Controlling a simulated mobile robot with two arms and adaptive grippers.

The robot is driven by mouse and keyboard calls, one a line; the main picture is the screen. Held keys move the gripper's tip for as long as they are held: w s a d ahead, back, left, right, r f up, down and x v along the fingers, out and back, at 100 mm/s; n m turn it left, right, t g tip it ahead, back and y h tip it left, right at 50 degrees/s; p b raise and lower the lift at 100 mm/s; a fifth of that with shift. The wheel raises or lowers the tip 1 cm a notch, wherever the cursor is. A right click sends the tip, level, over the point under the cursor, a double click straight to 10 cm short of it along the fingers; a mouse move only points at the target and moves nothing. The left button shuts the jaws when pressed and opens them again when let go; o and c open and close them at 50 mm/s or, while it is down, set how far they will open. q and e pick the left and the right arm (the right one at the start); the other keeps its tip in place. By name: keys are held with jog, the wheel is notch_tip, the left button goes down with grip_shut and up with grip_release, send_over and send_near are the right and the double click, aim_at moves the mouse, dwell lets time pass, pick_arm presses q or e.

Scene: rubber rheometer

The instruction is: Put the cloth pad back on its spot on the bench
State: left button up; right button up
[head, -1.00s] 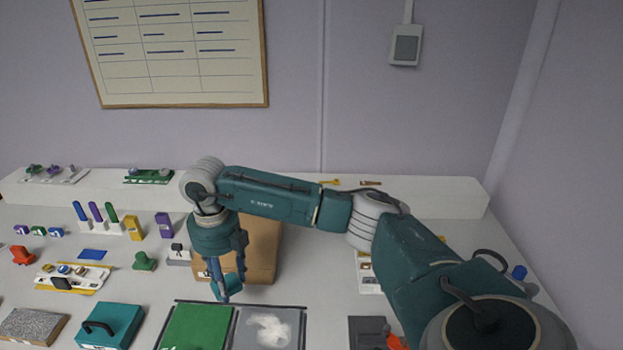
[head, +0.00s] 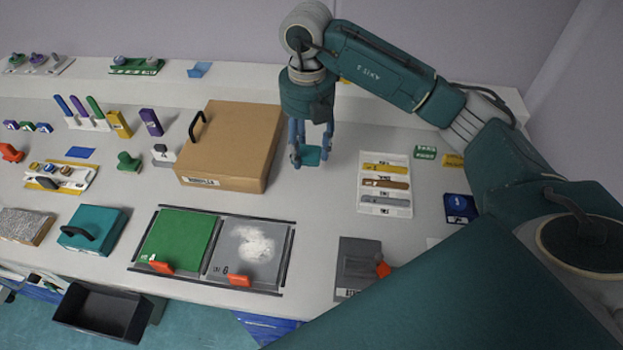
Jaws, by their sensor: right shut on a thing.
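My right gripper (head: 311,150) points down above the bench (head: 335,200), just right of the brown case. It is shut on a small teal-blue piece, which I take to be the cloth pad (head: 311,157); the fingers cover part of it. The pad looks held above the bench top, though its height is hard to judge. A flat blue patch (head: 80,152) lies on the bench at the left. A folded blue piece (head: 199,69) rests on the back shelf. My left gripper is not in view.
The brown case (head: 228,140) stands left of the gripper. A white tray with coloured bars (head: 385,202) is to the right. In front are the green and grey plates (head: 180,238) and a grey block (head: 358,262). Bare bench lies between the case and the white tray.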

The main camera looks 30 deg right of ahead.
jog(key=p, duration=0.1)
send_over(309, 192)
notch_tip(309, 192, down, 7)
jog(key=shift+f, duration=0.5)
notch_tip(309, 192, down, 4)
jog(key=shift+f+p, duration=0.1)
jog(key=shift+p, duration=0.65)
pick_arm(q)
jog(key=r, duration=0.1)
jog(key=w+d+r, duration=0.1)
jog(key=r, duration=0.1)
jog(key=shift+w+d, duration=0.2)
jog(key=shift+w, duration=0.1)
pick_arm(e)
jog(key=shift+f, duration=0.1)
jog(key=shift+f, duration=0.1)
jog(key=shift+f, duration=0.15)
jog(key=o, duration=1.1)
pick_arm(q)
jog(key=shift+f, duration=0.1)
pick_arm(e)
jog(key=shift+r, duration=0.2)
